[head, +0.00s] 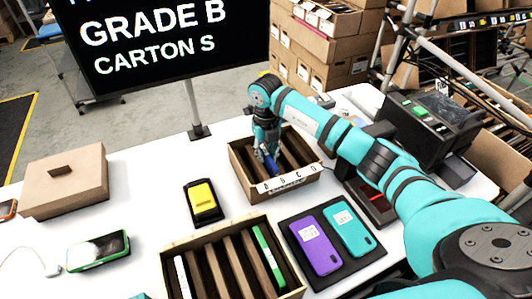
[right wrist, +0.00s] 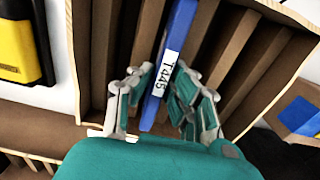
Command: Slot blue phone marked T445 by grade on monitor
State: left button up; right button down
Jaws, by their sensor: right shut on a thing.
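My right gripper (head: 262,146) is shut on the blue phone (head: 271,164), at the left part of the far carton (head: 309,180). This carton is tilted, has dark dividers and carries a lettered strip along its near edge. In the right wrist view the blue phone (right wrist: 176,45) stands edge-on between the fingers (right wrist: 155,105), its white label reading T445. It lines up with the dividers; I cannot tell how deep it sits or in which compartment. The monitor (head: 165,40) reads GRADE B, CARTON S. My left gripper is not in view.
A nearer carton (head: 232,222) holds a white and a green phone. Purple (head: 314,243) and teal (head: 347,231) phones lie on a dark tray. A yellow-and-black device (head: 202,201), a green-edged phone (head: 98,250) and a brown box (head: 63,182) are on the white table.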

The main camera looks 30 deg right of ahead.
jog(key=shift+f, duration=0.25)
dwell(0.6)
dwell(0.3)
jog(key=c, duration=1.2)
grip_release()
notch_tip(320, 180, up, 12)
notch_tip(320, 180, up, 7)
jog(key=p, duration=0.4)
jog(key=shift+p, duration=0.3)
